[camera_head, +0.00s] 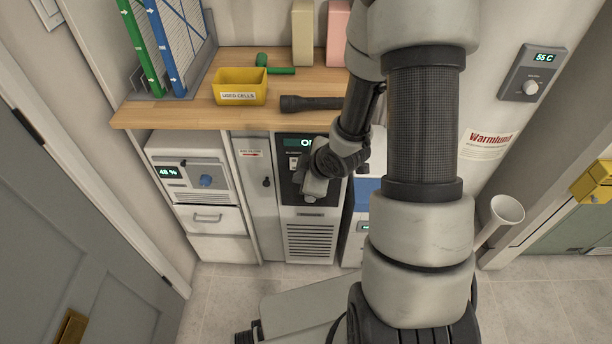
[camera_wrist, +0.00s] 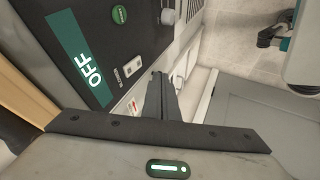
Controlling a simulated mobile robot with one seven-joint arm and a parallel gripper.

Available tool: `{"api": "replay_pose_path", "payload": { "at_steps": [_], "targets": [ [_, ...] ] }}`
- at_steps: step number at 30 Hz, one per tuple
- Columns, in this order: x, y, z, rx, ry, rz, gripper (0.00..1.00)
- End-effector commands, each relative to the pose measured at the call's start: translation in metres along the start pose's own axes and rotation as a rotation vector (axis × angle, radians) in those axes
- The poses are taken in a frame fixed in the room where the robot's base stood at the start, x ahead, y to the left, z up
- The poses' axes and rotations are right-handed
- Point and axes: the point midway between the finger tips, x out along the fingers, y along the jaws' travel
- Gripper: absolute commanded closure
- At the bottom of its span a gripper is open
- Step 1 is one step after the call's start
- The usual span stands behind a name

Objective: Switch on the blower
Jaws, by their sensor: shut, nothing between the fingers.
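The blower (camera_head: 311,240) is a grey cabinet unit under the counter, with a black control panel and a vent grille below. In the wrist view its panel carries a lit display (camera_wrist: 78,58) reading OFF, a round green button (camera_wrist: 119,14), a small white switch (camera_wrist: 127,70) with a label beside it, and a grey knob (camera_wrist: 167,16). In the head view my arm hides part of the panel and display. My gripper (camera_wrist: 160,80) is shut and empty, its dark fingers close to the panel near the switch. I cannot tell whether they touch anything.
Left of the blower stand a narrow grey panel (camera_head: 254,190) and a unit reading 48 % (camera_head: 187,160). On the wooden counter (camera_head: 190,110) sit a yellow used-cells bin (camera_head: 239,87), a green tool (camera_head: 275,70) and a black flashlight (camera_head: 311,103). A 55 C thermostat (camera_head: 532,72) hangs at right.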

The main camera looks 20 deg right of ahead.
Motion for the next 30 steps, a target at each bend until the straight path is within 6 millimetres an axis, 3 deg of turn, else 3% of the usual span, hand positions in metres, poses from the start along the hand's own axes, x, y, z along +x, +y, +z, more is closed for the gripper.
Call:
{"api": "replay_pose_path", "payload": {
  "at_steps": [1,5,7,12,30],
  "targets": [
    [0.015,-0.003,0.001,-0.001,0.000,-0.003,1.00],
    [0.037,0.001,0.001,-0.001,-0.001,-0.001,1.00],
    [0.040,0.015,0.001,0.002,0.000,0.003,1.00],
    [0.049,0.029,0.002,0.000,-0.001,0.001,1.00],
    [0.057,0.038,0.003,-0.001,-0.001,0.000,1.00]
  ]
}}
